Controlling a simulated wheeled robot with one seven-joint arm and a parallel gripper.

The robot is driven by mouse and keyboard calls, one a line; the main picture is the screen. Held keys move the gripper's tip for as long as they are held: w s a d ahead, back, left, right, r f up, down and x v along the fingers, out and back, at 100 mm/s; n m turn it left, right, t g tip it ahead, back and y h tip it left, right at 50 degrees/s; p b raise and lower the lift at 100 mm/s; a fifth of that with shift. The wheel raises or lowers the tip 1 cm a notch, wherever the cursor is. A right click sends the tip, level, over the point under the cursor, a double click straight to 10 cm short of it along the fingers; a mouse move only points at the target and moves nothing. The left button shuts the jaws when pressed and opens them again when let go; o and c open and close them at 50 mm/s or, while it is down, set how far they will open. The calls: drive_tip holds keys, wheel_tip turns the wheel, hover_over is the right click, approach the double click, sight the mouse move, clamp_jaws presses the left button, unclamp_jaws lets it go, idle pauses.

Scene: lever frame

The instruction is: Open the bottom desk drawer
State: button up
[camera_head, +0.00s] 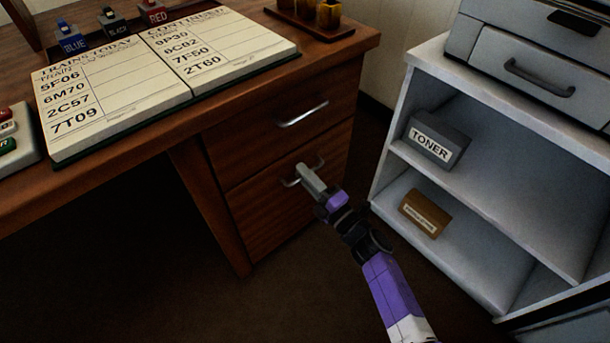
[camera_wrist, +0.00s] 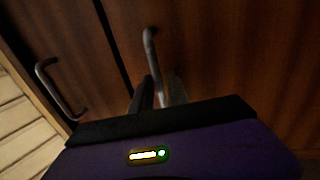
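The wooden desk's bottom drawer (camera_head: 262,218) is flush with the desk front, below the top drawer (camera_head: 266,125). Its curved metal handle (camera_head: 290,183) is partly hidden behind my gripper (camera_head: 308,176). In the wrist view, the bottom drawer handle (camera_wrist: 150,45) runs down between the fingers of my gripper (camera_wrist: 158,92). The fingers are close together, one on each side of the handle, and look shut on it. The lower part of the handle is hidden by the fingers. The top drawer handle (camera_wrist: 57,88) shows at the left of the wrist view.
A grey shelf unit (camera_head: 393,160) stands close on the right of my arm, with a toner box (camera_head: 437,140) and a brown box (camera_head: 424,213). An open book (camera_head: 165,70) lies on the desk top. Dark open floor (camera_head: 290,290) lies before the drawer.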

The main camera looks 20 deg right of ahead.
clamp_jaws()
idle(1.3)
